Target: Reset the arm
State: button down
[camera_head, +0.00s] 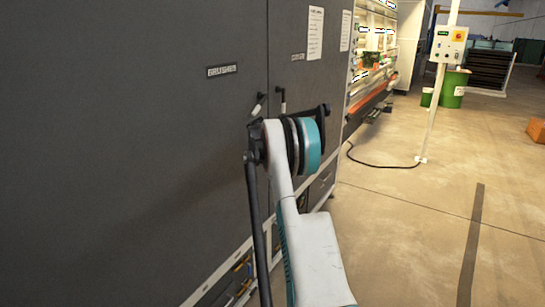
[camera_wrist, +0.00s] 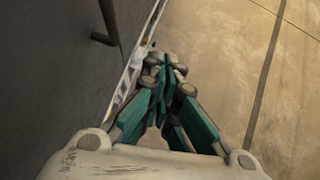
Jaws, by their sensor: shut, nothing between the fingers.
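My arm, white and teal, rises from the bottom of the head view beside a tall dark grey machine cabinet (camera_head: 130,150). The arm hides part of the cabinet's lower right side. My gripper (camera_wrist: 165,62) shows in the wrist view with its teal fingers together and nothing between them. It points down past the cabinet's lower edge, over the concrete floor (camera_wrist: 225,60). In the head view I cannot make out the fingers. Two door handles (camera_head: 258,105) are on the cabinet front, just above my arm. A dark handle also shows at the upper left of the wrist view (camera_wrist: 104,38).
A control box (camera_head: 448,44) on a white post stands at the upper right, with a cable on the floor. A green bin (camera_head: 453,88) is behind it. An orange box (camera_head: 537,130) lies at the right edge. The floor right of my arm is clear.

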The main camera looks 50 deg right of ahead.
jog(key=shift+s+a+r, duration=0.35)
jog(key=shift+s+r, duration=0.3)
jog(key=shift+r, duration=0.05)
jog(key=shift+s+a+r, duration=0.35)
jog(key=shift+s+r, duration=0.25)
jog(key=shift+r, duration=0.1)
